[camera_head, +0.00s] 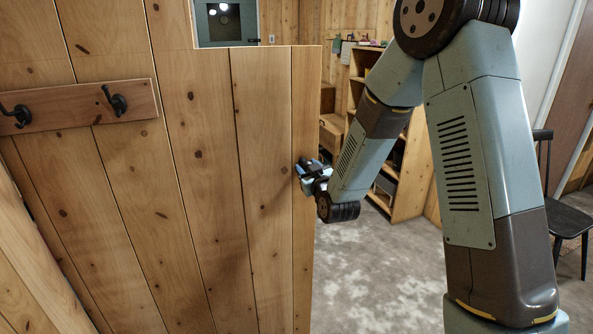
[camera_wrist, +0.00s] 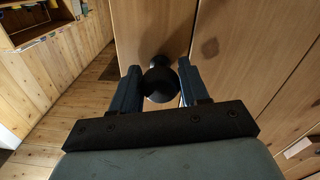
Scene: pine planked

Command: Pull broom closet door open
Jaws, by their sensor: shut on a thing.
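The closet door (camera_head: 265,120) is a pine-planked panel with knots, and its free edge stands near the middle of the head view. Its planks also fill the right of the wrist view (camera_wrist: 255,50). A dark round knob (camera_wrist: 160,82) sits on it, between my fingers in the wrist view. My gripper (camera_head: 305,170) is at the door's right edge in the head view. In the wrist view its two blue-grey fingers (camera_wrist: 160,75) stand either side of the knob, shut on it. The knob is mostly hidden by my gripper in the head view. The hinge side cannot be made out clearly.
A wooden rail with black hooks (camera_head: 88,106) is on the planks at left. A wooden shelf unit (camera_head: 408,175) stands behind my arm. A dark chair (camera_head: 567,217) is at the far right. Bare grey floor (camera_head: 365,270) lies right of the door.

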